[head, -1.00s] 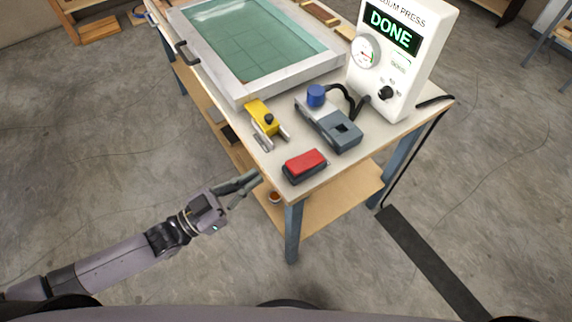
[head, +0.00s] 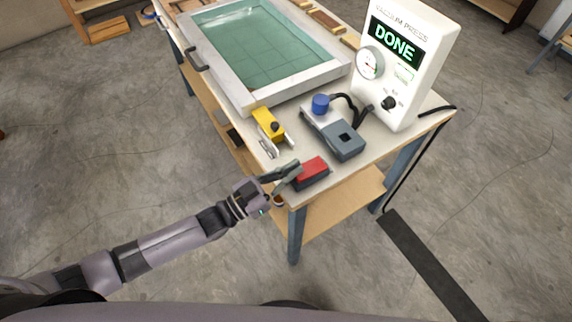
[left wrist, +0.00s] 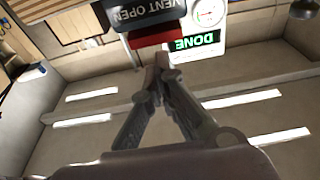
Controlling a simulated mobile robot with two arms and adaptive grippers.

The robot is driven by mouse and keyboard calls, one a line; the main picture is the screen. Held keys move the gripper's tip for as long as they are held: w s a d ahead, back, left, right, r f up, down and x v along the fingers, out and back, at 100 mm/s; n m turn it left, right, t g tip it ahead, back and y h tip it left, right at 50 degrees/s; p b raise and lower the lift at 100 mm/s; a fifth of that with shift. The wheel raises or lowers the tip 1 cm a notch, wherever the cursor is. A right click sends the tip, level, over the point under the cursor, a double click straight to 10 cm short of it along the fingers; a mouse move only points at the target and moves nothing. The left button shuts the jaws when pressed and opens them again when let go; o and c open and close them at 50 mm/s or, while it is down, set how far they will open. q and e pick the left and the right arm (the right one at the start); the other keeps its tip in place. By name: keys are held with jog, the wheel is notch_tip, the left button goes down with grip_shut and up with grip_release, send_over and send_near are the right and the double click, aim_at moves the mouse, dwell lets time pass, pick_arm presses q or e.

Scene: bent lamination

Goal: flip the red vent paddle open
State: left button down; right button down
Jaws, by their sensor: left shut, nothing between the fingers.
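The red vent paddle (head: 312,167) sits on a dark base at the near corner of the worktable (head: 352,169). In the left wrist view the red paddle (left wrist: 156,37) lies just beyond my fingertips, beside a dark face lettered VENT OPEN (left wrist: 148,13). My left gripper (head: 297,170) is shut and empty, its tips at the paddle's left end. Its two fingers meet at the tips in the left wrist view (left wrist: 157,62). I cannot tell whether the tips touch the paddle. My right gripper is not in view.
A yellow clamp (head: 268,124) and a grey device with a blue knob (head: 340,140) stand behind the paddle. The white vacuum press unit (head: 408,60) reads DONE. A framed green-glass panel (head: 255,45) fills the far table. The floor at left is open.

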pick_arm(q)
jog(key=shift+s+a+f, duration=0.1)
jog(key=shift+f, duration=0.45)
